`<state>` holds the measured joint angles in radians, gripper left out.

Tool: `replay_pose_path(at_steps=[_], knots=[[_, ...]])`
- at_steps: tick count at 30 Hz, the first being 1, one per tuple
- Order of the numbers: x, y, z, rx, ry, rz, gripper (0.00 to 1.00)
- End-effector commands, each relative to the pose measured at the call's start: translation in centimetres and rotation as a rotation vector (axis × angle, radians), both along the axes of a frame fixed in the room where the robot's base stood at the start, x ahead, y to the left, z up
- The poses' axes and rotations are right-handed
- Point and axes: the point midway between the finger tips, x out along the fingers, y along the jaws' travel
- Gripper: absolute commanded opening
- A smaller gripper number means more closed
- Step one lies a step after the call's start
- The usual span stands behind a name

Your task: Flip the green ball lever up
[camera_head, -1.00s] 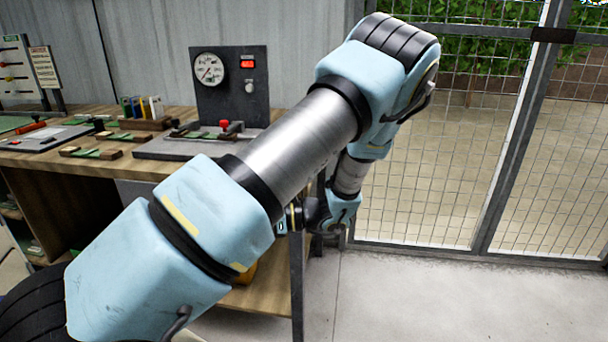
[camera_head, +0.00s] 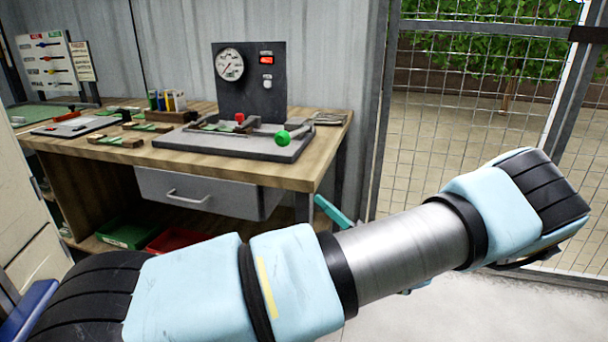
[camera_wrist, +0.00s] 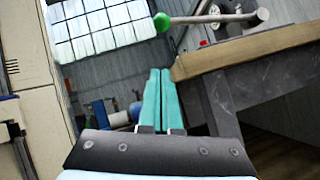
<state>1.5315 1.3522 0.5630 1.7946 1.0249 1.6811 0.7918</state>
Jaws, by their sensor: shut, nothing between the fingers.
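The green ball (camera_head: 282,138) is on the end of a lever on a grey base plate (camera_head: 210,146) on the workbench, near the plate's right end. The lever lies low, about level. In the wrist view the green ball (camera_wrist: 162,21) shows at the top, with its shaft running right to a round metal pivot. My gripper (camera_wrist: 160,72) has teal fingers together and empty, with the ball beyond their tips. In the head view my gripper (camera_head: 322,202) is partly seen, below and right of the ball, beside the bench's front right corner. My arm hides its base.
A red knob (camera_head: 240,118) is left of the green ball. Behind stands a dark panel (camera_head: 268,95) with a gauge. A drawer (camera_head: 190,195) is under the benchtop (camera_head: 300,172). A wire-mesh fence (camera_head: 450,120) stands right. Floor between bench and fence looks free.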

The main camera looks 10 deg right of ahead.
Motion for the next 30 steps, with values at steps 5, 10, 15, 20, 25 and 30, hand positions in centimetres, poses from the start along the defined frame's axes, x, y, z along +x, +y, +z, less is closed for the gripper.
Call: replay_pose_path(at_steps=[5, 10, 15, 20, 25, 30], knots=[[1.4, 1.6, 1.5, -0.001, 0.0, 0.004, 0.0], [3.4, 3.9, 3.4, -0.001, 0.0, 0.005, 0.0], [5.4, 6.1, 5.2, -0.001, 0.0, 0.005, 0.0], [6.4, 6.1, 7.3, -0.004, -0.001, 0.001, 0.0], [7.0, 6.1, 8.5, -0.002, 0.001, 0.002, 0.0], [7.1, 6.1, 8.7, -0.002, 0.0, 0.001, 0.0]])
